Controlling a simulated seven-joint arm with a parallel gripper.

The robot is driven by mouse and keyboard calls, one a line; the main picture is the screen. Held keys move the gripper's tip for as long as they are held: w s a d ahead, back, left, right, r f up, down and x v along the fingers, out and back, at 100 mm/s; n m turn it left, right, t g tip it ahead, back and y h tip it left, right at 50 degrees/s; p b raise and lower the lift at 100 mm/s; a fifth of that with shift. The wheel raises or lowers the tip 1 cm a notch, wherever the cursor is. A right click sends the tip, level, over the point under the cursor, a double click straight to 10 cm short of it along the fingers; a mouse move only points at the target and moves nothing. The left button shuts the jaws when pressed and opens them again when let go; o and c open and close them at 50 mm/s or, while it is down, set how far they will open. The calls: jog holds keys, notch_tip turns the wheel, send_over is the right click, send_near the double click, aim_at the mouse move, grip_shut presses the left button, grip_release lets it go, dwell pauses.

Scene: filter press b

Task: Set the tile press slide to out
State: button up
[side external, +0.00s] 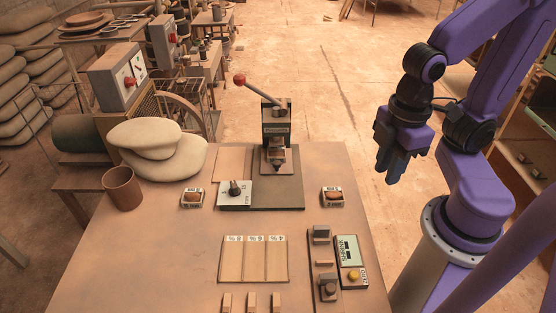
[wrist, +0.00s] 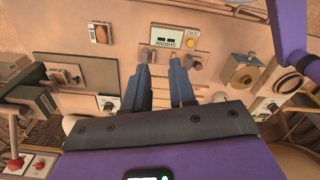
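The tile press (side external: 275,125) stands upright at the back of the table, with a red-balled lever raised to the upper left. A dark base (side external: 290,199) lies under and in front of it. A light block with a black knob (side external: 235,190) sits on the base's front left. Which part is the slide, and its position, I cannot tell for certain. My gripper (side external: 388,170) hangs beyond the table's right edge, right of the press and apart from it. In the wrist view my gripper (wrist: 162,58) shows two separated fingers with nothing between them.
A panel with a screen and yellow button (side external: 350,262) sits at the front right. Three tan tiles (side external: 254,258) lie at the front centre. Two cards with brown lumps (side external: 192,198) (side external: 332,197) flank the base. Stacked sacks (side external: 155,148) and a brown cup (side external: 122,188) stand left.

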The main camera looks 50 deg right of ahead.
jog(key=o, duration=0.4)
jog(key=w, duration=0.2)
jog(key=w+a+n, duration=0.1)
jog(key=w, duration=0.1)
jog(key=w+a+n+h, duration=0.1)
jog(key=w, duration=0.1)
jog(key=shift+a, duration=0.2)
jog(key=n+t+h, duration=0.2)
jog(key=n+h, duration=0.2)
jog(key=n, duration=0.4)
send_over(276, 163)
jog(key=s+a, duration=0.3)
jog(key=a, duration=0.3)
notch_tip(276, 163, down, 5)
jog(key=shift+g+y, duration=0.3)
jog(key=x, duration=1.6)
jog(key=shift+w+f, duration=0.25)
jog(key=shift+f, duration=0.05)
